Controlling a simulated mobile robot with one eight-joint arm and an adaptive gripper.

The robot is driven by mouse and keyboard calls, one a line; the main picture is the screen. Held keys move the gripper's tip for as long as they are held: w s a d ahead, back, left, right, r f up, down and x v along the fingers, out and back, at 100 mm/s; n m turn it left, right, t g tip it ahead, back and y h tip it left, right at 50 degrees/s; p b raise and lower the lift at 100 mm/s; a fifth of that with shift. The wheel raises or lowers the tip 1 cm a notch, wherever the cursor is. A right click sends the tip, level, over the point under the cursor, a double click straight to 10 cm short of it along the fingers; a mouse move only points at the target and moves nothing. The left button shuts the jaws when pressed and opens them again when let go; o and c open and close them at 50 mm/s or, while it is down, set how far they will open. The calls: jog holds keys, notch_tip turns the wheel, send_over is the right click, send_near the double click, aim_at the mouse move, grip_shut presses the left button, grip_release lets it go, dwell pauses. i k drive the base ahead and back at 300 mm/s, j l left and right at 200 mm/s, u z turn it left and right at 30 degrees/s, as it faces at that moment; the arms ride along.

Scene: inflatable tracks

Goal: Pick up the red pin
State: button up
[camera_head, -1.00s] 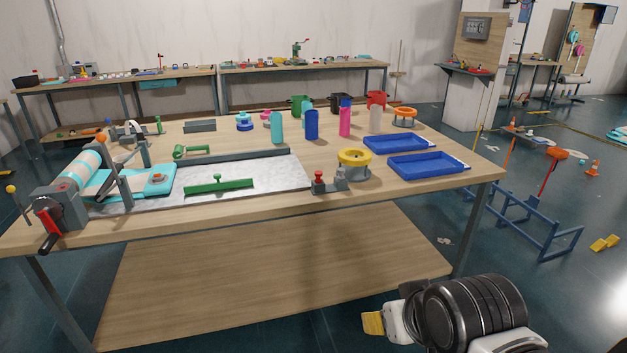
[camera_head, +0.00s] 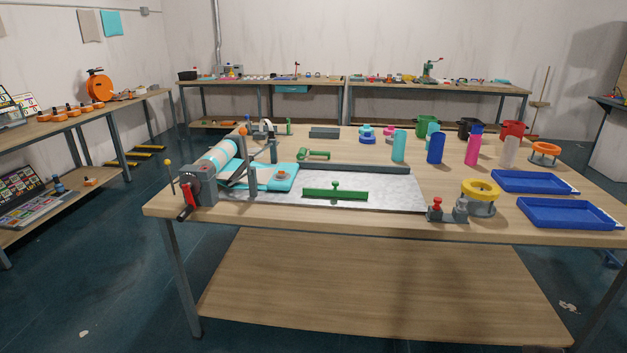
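A small red pin (camera_head: 437,203) with a round knob stands upright at the front edge of the workbench, right of the grey metal plate (camera_head: 395,192). It sits on a small grey block (camera_head: 436,215), beside another grey piece (camera_head: 461,206). Whether the pin is seated in the block is too small to tell. My gripper is not in view.
Right of the pin are a yellow ring (camera_head: 480,188) on a grey base and two blue trays (camera_head: 566,213). Upright cylinders stand behind. A roller device with a red-handled crank (camera_head: 190,194) is at the bench's left. Floor in front-left is clear.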

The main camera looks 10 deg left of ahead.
aim_at(438, 201)
jog(key=i+j+z, duration=0.45)
jog(key=i, duration=0.3)
jog(key=i+j+z, duration=0.45)
jog(key=i+j, duration=0.25)
